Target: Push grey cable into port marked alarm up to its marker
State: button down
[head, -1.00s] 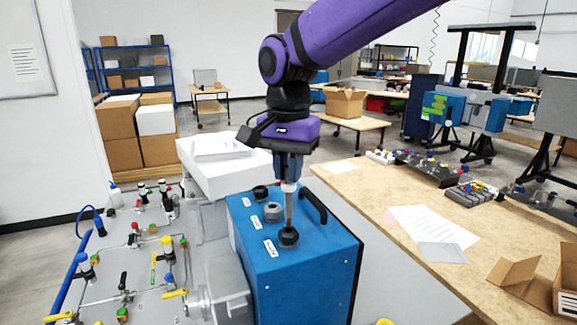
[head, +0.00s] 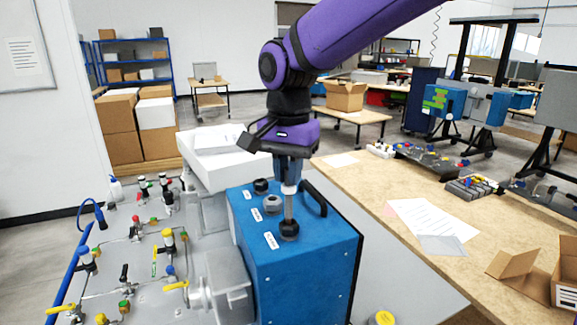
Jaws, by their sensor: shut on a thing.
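The grey cable (head: 288,207) stands upright below my gripper (head: 288,182), which is shut on its upper part. A pale band shows on it just below the jaws, clear of the port. The cable's lower end is at the dark round port (head: 289,230) on top of the blue box (head: 300,275). The end appears to be inside the port's opening; its depth is hidden. A white label (head: 271,240) lies beside this port, its text too small to read surely. Two other ports (head: 272,205) (head: 261,186) with labels sit farther back.
A black handle (head: 314,198) rises from the box's top, right of the cable. A panel with valves and pipes (head: 135,270) lies on the left. A wooden table (head: 370,195) with papers stands on the right. A white box (head: 205,165) is behind.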

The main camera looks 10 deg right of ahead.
aim_at(288, 191)
jog(key=shift+f, duration=3.1)
jog(key=c, duration=1)
grip_release()
jog(key=shift+r, duration=0.1)
jog(key=shift+r, duration=3.4)
